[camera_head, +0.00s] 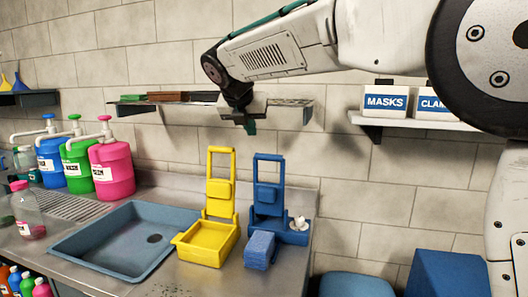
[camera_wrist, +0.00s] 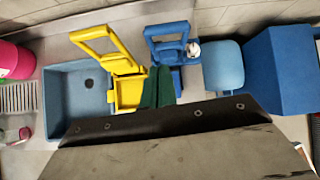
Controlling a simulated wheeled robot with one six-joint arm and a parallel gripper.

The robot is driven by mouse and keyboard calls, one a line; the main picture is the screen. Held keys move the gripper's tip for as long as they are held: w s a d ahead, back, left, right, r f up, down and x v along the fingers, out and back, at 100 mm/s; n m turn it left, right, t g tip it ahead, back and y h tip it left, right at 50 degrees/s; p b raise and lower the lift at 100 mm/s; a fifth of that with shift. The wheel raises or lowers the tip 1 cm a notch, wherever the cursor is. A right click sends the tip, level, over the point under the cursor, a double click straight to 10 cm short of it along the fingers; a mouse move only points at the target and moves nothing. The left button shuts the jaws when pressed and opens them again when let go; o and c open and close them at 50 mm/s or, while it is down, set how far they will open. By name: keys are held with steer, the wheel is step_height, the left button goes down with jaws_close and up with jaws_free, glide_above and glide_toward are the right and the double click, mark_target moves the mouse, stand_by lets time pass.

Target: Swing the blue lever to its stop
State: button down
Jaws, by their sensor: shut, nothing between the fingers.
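The blue lever (camera_head: 268,180) is an upright open frame with a crossbar at its top, standing on a blue base (camera_head: 292,232) at the right end of the steel counter. In the wrist view the blue lever (camera_wrist: 168,32) shows beyond my fingertips. My gripper (camera_head: 250,127) hangs above and slightly left of the blue lever's top, apart from it. Its green fingers (camera_wrist: 158,88) are together and hold nothing.
A yellow lever (camera_head: 220,180) on a yellow tray stands just left of the blue one. A blue block (camera_head: 260,250) sits in front of the blue base. A sink (camera_head: 125,240) lies left. A wall shelf (camera_head: 150,106) is behind my gripper.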

steer(key=s+f+t, duration=0.2)
steer(key=s+f, duration=0.1)
steer(key=m, duration=0.1)
glide_toward(268, 158)
steer(key=w+f, duration=0.3)
steer(key=f, duration=0.1)
steer(key=shift+w+d+f+h, duration=0.2)
steer(key=shift+w+d+h, duration=0.3)
steer(key=shift+w, duration=0.4)
steer(key=shift+w+d, duration=0.1)
steer(key=w, duration=0.1)
steer(key=w+d, duration=0.1)
steer(key=w, duration=0.2)
steer(key=shift+d+r, duration=0.2)
steer(key=shift+d, duration=0.05)
steer(key=shift+r, duration=0.1)
